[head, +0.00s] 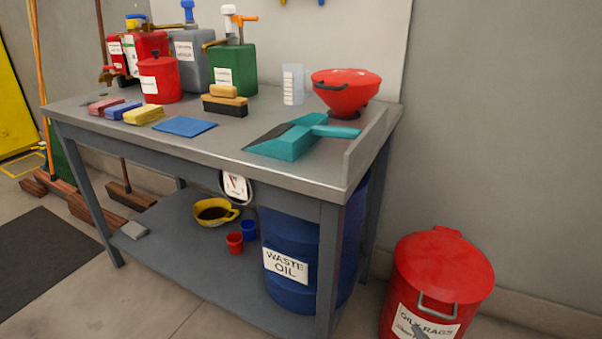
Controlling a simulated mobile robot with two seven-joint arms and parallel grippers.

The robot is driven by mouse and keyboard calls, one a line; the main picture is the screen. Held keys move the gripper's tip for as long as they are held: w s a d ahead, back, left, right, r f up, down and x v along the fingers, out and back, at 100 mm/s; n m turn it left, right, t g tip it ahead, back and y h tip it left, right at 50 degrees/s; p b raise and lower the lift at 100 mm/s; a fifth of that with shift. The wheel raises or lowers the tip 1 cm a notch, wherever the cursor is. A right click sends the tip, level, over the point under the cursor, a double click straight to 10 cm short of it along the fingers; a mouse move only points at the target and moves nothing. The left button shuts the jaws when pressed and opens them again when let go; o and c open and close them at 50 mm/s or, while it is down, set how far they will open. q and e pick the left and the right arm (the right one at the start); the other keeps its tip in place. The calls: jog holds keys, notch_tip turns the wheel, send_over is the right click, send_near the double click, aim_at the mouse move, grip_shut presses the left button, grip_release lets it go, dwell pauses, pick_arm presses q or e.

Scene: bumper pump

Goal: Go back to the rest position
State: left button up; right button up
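Neither of my grippers shows in the head view, so I cannot see whether they are open or hold anything. The grey workbench (225,148) stands ahead with a raised lip at its right end.
Red, grey and green pump containers (235,68) stand at the bench's back left. Below are a blue waste oil drum (290,255) and a yellow pan (215,211). A red rags bin (440,275) stands on the right. Brooms lean at left, near a dark mat (40,260).

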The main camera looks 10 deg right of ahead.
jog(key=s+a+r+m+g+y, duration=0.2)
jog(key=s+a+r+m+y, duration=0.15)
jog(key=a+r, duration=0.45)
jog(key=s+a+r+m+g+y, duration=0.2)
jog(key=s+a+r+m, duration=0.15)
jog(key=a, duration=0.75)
pick_arm(q)
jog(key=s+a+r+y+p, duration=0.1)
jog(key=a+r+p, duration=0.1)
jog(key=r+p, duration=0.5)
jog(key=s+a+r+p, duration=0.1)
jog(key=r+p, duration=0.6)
jog(key=p, duration=0.8)
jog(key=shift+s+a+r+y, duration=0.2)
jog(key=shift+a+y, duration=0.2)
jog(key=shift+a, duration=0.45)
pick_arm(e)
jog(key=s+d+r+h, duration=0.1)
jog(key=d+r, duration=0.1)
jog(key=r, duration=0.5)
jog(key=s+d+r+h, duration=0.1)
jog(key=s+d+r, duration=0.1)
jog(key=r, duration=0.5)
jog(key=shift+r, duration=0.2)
